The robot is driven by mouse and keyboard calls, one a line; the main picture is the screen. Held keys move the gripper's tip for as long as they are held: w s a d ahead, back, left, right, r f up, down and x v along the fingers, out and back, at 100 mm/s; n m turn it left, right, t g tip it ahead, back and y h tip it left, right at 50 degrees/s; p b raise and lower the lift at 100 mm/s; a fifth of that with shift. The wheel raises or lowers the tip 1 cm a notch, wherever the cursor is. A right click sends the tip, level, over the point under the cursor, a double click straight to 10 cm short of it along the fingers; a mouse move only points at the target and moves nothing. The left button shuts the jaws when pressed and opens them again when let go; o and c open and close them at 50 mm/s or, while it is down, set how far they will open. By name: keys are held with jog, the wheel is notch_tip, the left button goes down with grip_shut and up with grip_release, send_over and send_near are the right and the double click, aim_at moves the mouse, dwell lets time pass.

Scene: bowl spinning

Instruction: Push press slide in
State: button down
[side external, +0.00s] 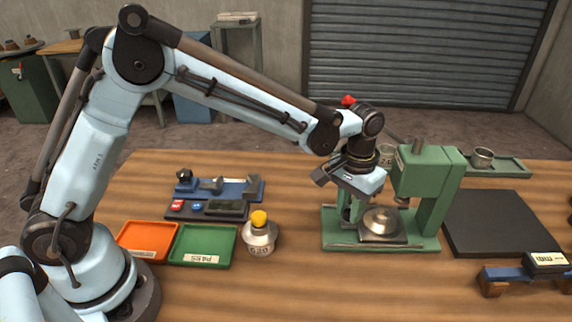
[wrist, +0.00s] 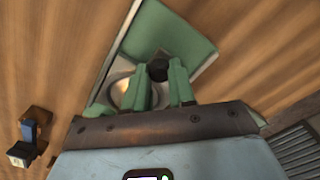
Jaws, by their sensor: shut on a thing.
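A green press (side external: 430,175) stands on the right half of the table, with its head over a green base (side external: 335,240). Its slide (side external: 400,237) carries a round metal disc or shallow bowl (side external: 382,221), low in front of the press. The disc also shows partly in the wrist view (wrist: 120,92), beside the fingers. My gripper (wrist: 160,78) is shut on a dark round knob (wrist: 158,68), which seems to be the slide's handle. In the side view my gripper (side external: 348,210) points down at the left of the disc. The knob is hidden there.
A bottle with a yellow cap (side external: 259,238) stands left of the press. An orange tray (side external: 128,250) and a green tray (side external: 180,255) lie farther left. A dark mat (side external: 500,225) lies right of the press, with a blue stand (side external: 505,273) in front. The front middle is clear.

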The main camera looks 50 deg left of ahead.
jog(key=c, duration=0.9)
grip_release()
jog(key=shift+c, duration=0.2)
jog(key=shift+r, duration=0.15)
notch_tip(320, 180, up, 12)
